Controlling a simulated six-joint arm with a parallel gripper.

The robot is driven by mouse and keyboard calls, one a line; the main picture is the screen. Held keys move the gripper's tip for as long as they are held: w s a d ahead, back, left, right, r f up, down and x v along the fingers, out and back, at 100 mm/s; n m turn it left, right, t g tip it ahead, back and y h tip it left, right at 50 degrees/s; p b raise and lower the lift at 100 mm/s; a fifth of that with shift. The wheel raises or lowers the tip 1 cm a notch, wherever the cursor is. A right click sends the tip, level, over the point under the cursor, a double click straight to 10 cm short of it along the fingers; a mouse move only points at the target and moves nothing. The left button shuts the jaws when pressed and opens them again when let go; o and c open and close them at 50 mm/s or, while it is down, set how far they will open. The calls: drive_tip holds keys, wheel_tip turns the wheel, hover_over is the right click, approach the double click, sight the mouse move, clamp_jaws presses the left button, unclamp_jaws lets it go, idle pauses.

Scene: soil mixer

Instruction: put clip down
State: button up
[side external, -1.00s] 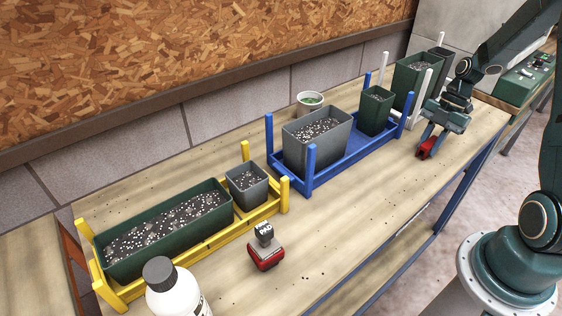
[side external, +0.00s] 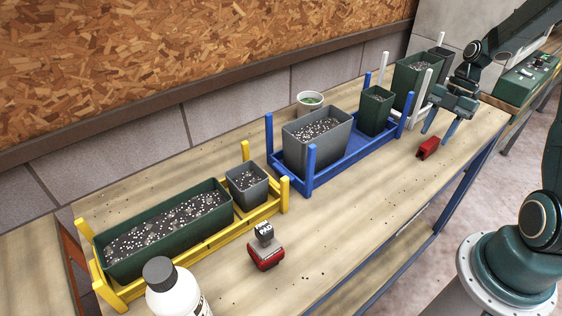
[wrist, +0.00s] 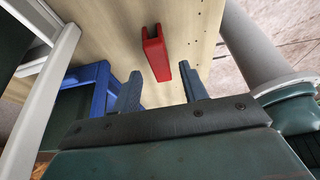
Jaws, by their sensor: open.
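The red clip (side external: 428,148) lies on the wooden bench top near its front edge, toward the right end. It also shows in the wrist view (wrist: 156,54), beyond the fingertips and roughly between them. My gripper (side external: 440,130) is open and empty, just above and beside the clip, with clear space between them. In the wrist view its two fingers (wrist: 165,82) are spread apart with nothing between them.
A blue rack (side external: 333,178) holds a grey planter and a green pot, left of my gripper. A white rack (side external: 411,112) with a green planter stands behind it. A yellow rack (side external: 200,247), a red-based stamp-like object (side external: 266,250) and a white bottle (side external: 172,290) are farther left.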

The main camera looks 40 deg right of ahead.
drive_tip(key=v, duration=0.8)
idle(0.4)
drive_tip(key=a+r+m+t+h, duration=0.1)
drive_tip(key=a+r+m+h, duration=0.1)
drive_tip(key=a+r+m, duration=0.45)
drive_tip(key=a+r+m+h, duration=0.1)
drive_tip(key=a+r, duration=0.2)
drive_tip(key=a, duration=0.6)
drive_tip(key=s+a+r+m+t+h, duration=0.1)
drive_tip(key=s+a+m+t, duration=0.3)
drive_tip(key=s+a+m, duration=0.6)
drive_tip(key=shift+s+a+r+t, duration=0.25)
drive_tip(key=shift+s+r+t, duration=0.05)
drive_tip(key=shift+s+r, duration=0.25)
